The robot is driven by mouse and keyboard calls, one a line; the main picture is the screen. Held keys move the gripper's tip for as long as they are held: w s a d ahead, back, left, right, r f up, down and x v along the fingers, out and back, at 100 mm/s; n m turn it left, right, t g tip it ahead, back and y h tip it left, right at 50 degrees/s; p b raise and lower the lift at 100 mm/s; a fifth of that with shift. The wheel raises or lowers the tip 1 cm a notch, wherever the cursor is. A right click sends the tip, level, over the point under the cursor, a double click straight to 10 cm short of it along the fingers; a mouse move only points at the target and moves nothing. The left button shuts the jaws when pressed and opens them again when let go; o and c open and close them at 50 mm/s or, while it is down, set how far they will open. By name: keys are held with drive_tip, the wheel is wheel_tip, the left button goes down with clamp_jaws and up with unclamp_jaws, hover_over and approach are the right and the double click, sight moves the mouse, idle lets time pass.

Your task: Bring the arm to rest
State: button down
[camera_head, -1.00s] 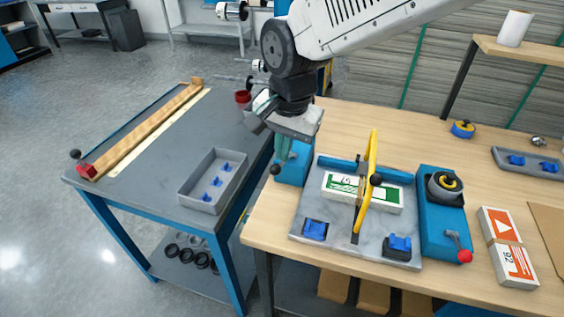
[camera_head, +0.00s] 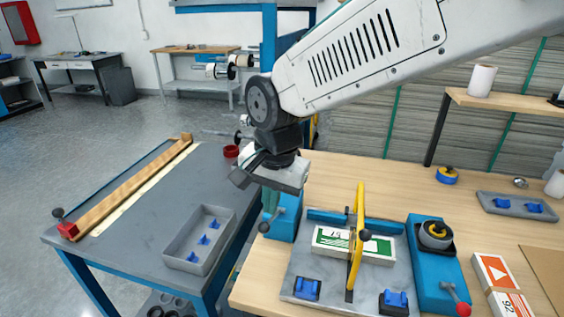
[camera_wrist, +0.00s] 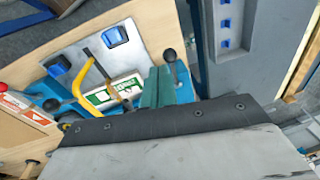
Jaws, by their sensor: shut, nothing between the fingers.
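My gripper (camera_head: 270,203) hangs at the end of my white arm, pointing down over the left end of the wooden workbench (camera_head: 400,190). Its greenish fingers are together with nothing between them. In the head view they are in front of a blue block with a black-knobbed lever (camera_head: 285,220), and I cannot tell the gap between them. In the wrist view the fingers (camera_wrist: 158,88) show beside the black knob, with the bench fixture beyond.
A grey plate (camera_head: 335,285) carries a green-and-white box (camera_head: 330,240) under a yellow handle (camera_head: 357,245). A blue unit (camera_head: 430,270) stands to its right. A grey table (camera_head: 130,235) with a grey tray (camera_head: 176,263) stands left. Open floor lies farther left.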

drive_tip(key=s+d+r+n, duration=0.1)
drive_tip(key=s+d, duration=0.4)
drive_tip(key=d, duration=0.5)
drive_tip(key=s+d+r+n, duration=0.1)
drive_tip(key=s+d, duration=0.5)
drive_tip(key=d, duration=0.5)
drive_tip(key=s+d+r+n+h, duration=0.1)
drive_tip(key=s+d+r, duration=0.1)
drive_tip(key=s+d, duration=0.4)
drive_tip(key=d, duration=0.5)
drive_tip(key=shift+f, duration=0.15)
